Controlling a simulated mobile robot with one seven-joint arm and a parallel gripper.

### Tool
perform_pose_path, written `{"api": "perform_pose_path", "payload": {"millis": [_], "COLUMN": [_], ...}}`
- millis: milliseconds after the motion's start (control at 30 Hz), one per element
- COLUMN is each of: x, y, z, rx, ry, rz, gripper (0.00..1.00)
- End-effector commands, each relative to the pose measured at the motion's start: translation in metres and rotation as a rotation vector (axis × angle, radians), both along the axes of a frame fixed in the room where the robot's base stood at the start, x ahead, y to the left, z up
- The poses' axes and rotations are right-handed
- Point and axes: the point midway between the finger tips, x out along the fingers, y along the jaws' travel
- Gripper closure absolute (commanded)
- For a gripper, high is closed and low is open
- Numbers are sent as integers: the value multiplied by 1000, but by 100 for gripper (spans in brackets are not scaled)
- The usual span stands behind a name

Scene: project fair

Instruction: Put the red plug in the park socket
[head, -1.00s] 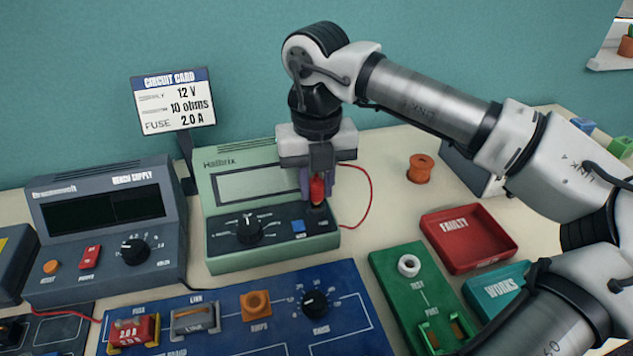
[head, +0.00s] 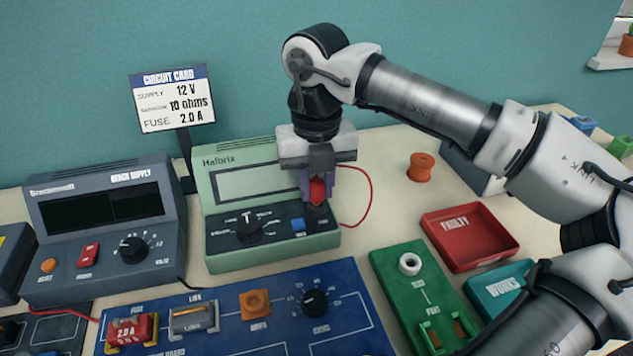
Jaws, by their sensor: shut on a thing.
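The red plug (head: 317,190) is between the fingers of my gripper (head: 317,196), which is shut on it. My gripper points down at the right part of the green Halbrix meter's (head: 215,262) front panel. The plug's lower end is at or just above a dark socket (head: 317,212) there; I cannot tell if it is seated. A red lead (head: 371,196) loops out to the right behind the gripper. I cannot make out a park label; the socket is partly hidden by the gripper.
The bench supply (head: 105,225) stands left of the meter, with the circuit card (head: 172,98) behind. A blue board (head: 245,335) lies in front. A green test board (head: 400,290), a red faulty tray (head: 468,222) and an orange spool (head: 420,167) are to the right.

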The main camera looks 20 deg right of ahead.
Motion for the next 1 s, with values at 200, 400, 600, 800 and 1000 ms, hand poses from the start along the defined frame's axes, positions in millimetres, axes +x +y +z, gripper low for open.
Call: {"api": "perform_pose_path", "payload": {"millis": [200, 400, 600, 800, 1000], "x": [0, 0, 0, 0, 0], "y": [0, 0, 0, 0, 0], "z": [-3, -6, -8, -10, -11], "rx": [0, 0, 0, 0, 0], "ry": [0, 0, 0, 0, 0], "rz": [0, 0, 0, 0, 0], "gripper": [100, 100, 100, 100, 66]}}
